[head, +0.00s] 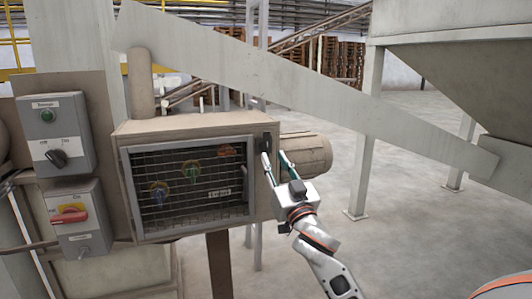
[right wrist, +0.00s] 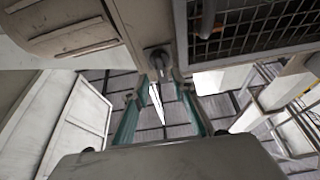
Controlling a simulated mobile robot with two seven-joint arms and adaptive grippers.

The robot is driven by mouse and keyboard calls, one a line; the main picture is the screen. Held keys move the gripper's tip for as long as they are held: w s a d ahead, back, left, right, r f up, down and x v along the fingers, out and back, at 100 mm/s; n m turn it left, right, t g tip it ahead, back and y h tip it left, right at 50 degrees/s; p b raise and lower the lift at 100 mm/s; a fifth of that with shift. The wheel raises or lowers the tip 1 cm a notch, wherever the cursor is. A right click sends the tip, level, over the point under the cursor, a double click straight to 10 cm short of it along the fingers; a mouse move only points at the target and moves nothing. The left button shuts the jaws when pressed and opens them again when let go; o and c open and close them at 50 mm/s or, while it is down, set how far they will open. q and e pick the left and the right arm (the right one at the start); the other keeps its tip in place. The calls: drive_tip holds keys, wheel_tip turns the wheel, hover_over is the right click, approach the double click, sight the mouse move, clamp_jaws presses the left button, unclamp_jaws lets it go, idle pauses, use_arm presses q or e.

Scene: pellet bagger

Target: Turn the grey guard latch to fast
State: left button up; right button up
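The guard latch (head: 266,141) is a small dark piece on the right edge of the guard box's front, beside the mesh guard (head: 190,222). In the right wrist view the latch (right wrist: 157,60) is a grey knob on a beige strip, just beyond and between the fingertips. My right gripper (head: 275,158) is at the box's right side, just below the latch. In the right wrist view its teal fingers (right wrist: 159,96) stand apart with nothing held between them. I cannot tell whether a fingertip touches the latch. My left gripper is not in view.
A beige motor cylinder (head: 307,155) juts from the box's right side, close to the gripper. Two grey switch boxes stand left, one with a black selector (head: 57,158), one with a red handle (head: 69,217). A sloping beam (head: 330,93) crosses behind. Floor at right is clear.

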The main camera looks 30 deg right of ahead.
sight(267, 147)
drive_tip(key=shift+x, duration=2.35)
drive_tip(key=shift+a+f, duration=0.1)
clamp_jaws()
